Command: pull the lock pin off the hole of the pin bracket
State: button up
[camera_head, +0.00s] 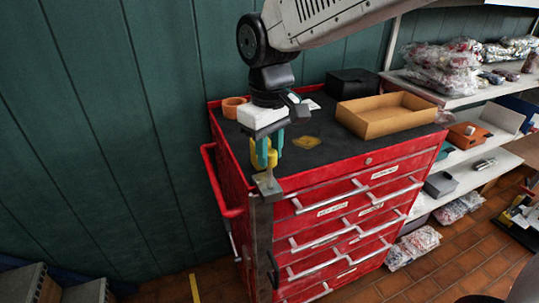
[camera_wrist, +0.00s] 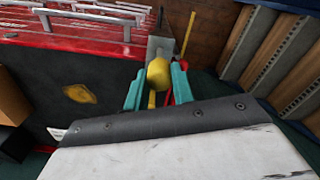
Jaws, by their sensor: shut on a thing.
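The lock pin has a yellow head (camera_head: 272,158) and is between the teal fingers of my gripper (camera_head: 268,152), which is shut on it. In the wrist view the yellow head (camera_wrist: 158,73) shows between the two teal fingertips (camera_wrist: 157,82). The pin bracket (camera_head: 267,185) is a grey metal piece at the top of a grey post, at the front left corner of the red cabinet. It lies just below the pin, and its grey plate also shows in the wrist view (camera_wrist: 160,46). The hole and the pin's lower end are hidden, so I cannot tell whether the pin is in it.
The red drawer cabinet (camera_head: 345,196) has a dark top. On it are a tan open tray (camera_head: 385,114), a black box (camera_head: 352,83), an orange ring (camera_head: 234,106) and a flat yellow piece (camera_head: 306,141). A red side handle (camera_head: 222,182) juts out left. Shelves (camera_head: 480,170) stand at right.

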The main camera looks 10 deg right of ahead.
jog(key=shift+r, duration=1.65)
